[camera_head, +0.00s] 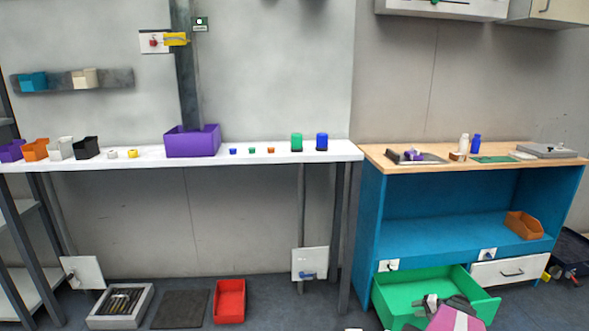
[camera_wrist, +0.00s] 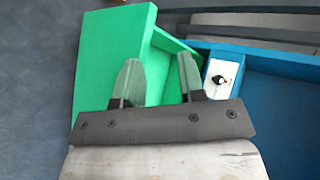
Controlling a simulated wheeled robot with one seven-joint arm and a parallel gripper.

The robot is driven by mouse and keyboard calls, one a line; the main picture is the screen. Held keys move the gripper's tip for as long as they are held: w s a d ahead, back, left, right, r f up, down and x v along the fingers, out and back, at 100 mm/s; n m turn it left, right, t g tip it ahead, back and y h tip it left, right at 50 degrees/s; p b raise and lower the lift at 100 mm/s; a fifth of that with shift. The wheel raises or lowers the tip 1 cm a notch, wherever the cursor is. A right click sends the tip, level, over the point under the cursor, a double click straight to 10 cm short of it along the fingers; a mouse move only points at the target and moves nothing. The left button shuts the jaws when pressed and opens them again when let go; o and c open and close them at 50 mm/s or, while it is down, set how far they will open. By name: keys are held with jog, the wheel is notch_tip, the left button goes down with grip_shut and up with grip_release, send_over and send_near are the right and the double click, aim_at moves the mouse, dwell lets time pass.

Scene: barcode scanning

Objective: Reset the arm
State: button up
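My gripper (camera_wrist: 160,70) shows in the wrist view with its two fingers apart and nothing between them. In the head view my gripper (camera_head: 430,301) is low at the right, in front of or over the open green drawer (camera_head: 390,290) of the blue cabinet. The grey and magenta part of my arm hides part of the drawer. The green drawer also shows in the wrist view (camera_wrist: 100,50), behind the fingers. I cannot tell whether the fingers touch it.
The blue cabinet (camera_head: 369,220) has a wooden top (camera_head: 430,166) with bottles and small items. A white drawer (camera_head: 497,272) is beside the green one. A white table (camera_head: 240,160) at left carries bins and small coloured items. Trays and a red bin (camera_head: 229,301) are on the floor.

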jog(key=s+a+r+n+g+h, duration=0.2)
jog(key=a+r, duration=0.6)
jog(key=a, duration=0.4)
jog(key=s+a+r+n+g+h, duration=0.2)
jog(key=a+r, duration=0.6)
jog(key=a, duration=0.4)
jog(key=s+a+r+n+g+h, duration=0.2)
jog(key=s+a+r+n+h, duration=0.2)
jog(key=a+r, duration=0.4)
jog(key=s+a+h, duration=0.1)
jog(key=a, duration=0.3)
jog(key=shift+s+h, duration=0.3)
